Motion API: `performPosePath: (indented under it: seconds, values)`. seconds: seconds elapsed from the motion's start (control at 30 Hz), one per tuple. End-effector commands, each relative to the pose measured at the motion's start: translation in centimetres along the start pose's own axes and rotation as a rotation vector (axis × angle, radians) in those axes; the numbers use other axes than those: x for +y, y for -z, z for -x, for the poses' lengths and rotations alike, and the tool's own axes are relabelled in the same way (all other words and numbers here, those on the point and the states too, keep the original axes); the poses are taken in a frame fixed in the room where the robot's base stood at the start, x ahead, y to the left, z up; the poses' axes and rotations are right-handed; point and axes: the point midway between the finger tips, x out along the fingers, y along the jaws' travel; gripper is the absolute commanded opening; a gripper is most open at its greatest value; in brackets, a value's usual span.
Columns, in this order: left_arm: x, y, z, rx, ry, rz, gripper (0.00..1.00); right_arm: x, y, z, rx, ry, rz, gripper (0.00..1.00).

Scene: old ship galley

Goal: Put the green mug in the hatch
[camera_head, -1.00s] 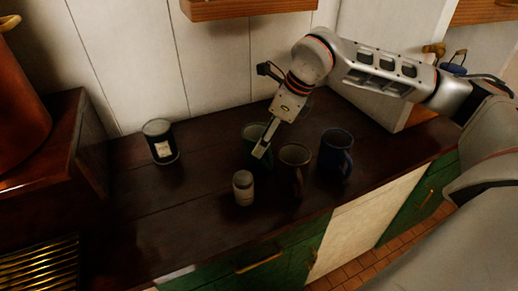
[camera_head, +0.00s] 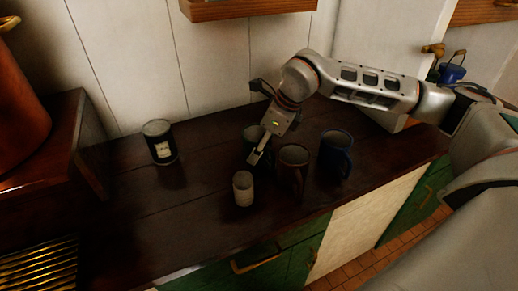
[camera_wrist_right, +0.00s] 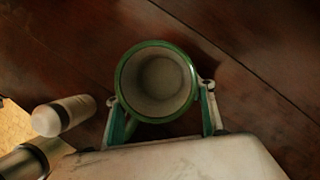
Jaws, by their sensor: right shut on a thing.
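The green mug (camera_head: 250,136) stands on the dark counter in the head view, partly hidden behind my right gripper (camera_head: 258,158). In the right wrist view I look down into the mug (camera_wrist_right: 157,80), with its green rim and pale, empty inside. The fingers of my right gripper (camera_wrist_right: 160,112) are on either side of it, shut on it. It looks upright and at counter level; whether it touches the wood I cannot tell. I cannot clearly make out which part is the hatch. My left gripper is not in view.
A brown mug (camera_head: 293,171) and a blue mug (camera_head: 335,155) stand close on the right. A small pale cup (camera_head: 243,189) stands in front. A dark labelled tin (camera_head: 160,142) stands at left. A wooden shelf (camera_head: 249,9) hangs above. The counter between tin and cup is clear.

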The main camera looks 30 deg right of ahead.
Motion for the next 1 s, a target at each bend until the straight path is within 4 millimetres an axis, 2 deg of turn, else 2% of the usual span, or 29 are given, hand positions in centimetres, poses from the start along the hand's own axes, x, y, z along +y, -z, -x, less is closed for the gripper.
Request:
performPosePath:
  seconds: [0.27, 0.47, 1.0]
  values:
    - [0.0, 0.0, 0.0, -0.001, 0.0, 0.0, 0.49, 0.0, -0.1, 0.4, 0.003, -0.001, -0.001, 0.23]
    - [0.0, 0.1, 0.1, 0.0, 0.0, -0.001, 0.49, 0.0, -1.0, 2.5, 0.0, 0.001, 0.0, 0.23]
    - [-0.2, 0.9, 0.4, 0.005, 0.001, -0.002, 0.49, -0.1, -5.2, 12.4, -0.003, 0.003, 0.001, 0.23]
